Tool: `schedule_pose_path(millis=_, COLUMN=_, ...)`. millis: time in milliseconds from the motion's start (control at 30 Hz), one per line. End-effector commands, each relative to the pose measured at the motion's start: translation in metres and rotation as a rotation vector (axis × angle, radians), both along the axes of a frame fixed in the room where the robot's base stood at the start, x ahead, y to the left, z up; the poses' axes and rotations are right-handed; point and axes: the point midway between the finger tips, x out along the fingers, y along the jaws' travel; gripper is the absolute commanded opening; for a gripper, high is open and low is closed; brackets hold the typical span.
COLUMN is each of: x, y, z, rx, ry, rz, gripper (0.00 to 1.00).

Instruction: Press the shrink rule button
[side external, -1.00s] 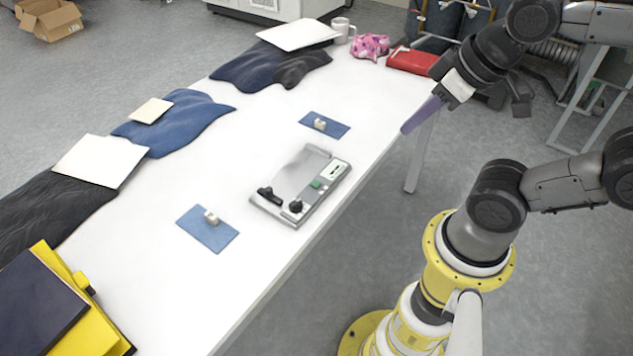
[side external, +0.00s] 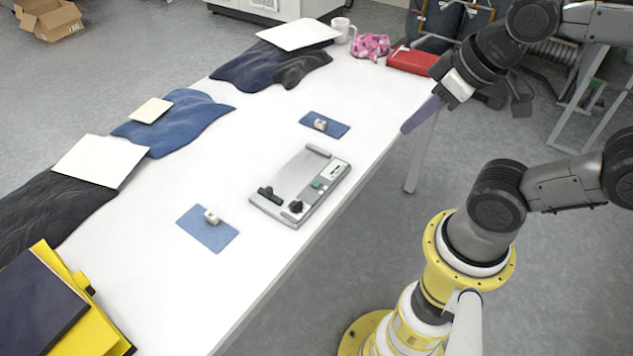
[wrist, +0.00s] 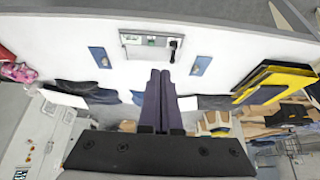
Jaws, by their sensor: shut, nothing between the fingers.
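A grey device (side external: 300,186) lies flat on the white table near its front edge. It has a green button (side external: 317,184), a white label, a black knob (side external: 296,206) and a black handle-like bar (side external: 270,195). Which part is the shrink rule button cannot be read. In the wrist view the device (wrist: 130,40) is at the top middle, with its green part (wrist: 151,41) small. My gripper (side external: 406,130) has long purple fingers, shut and empty, in the air up and right of the device, well apart from it. The fingers also show in the wrist view (wrist: 160,72).
Blue mats with small pale blocks lie on either side of the device, one behind (side external: 335,130) and one in front (side external: 205,236). Dark and blue cloths (side external: 180,120), a red book (side external: 410,60), a mug (side external: 343,30) and a yellow folder (side external: 95,325) lie farther off.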

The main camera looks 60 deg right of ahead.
Motion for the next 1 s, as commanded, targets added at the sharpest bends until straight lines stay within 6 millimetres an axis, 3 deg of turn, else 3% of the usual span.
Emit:
schedule_pose_path(millis=167, x=0.021, y=-0.003, z=0.014, rx=0.040, ry=-0.111, rz=-0.089, gripper=0.00)
schedule_pose_path(millis=400, x=0.091, y=-0.014, z=0.038, rx=0.127, ry=-0.361, rz=-0.253, gripper=0.00)
schedule_pose_path(millis=567, x=0.140, y=-0.019, z=0.032, rx=0.204, ry=-0.460, rz=-0.330, gripper=0.00)
schedule_pose_path(millis=767, x=0.192, y=-0.019, z=-0.003, rx=0.330, ry=-0.514, rz=-0.389, gripper=0.00)
schedule_pose_path(millis=900, x=0.218, y=-0.017, z=-0.055, rx=0.436, ry=-0.486, rz=-0.427, gripper=0.00)
schedule_pose_path(millis=1000, x=0.222, y=-0.017, z=-0.096, rx=0.488, ry=-0.436, rz=-0.451, gripper=0.00)
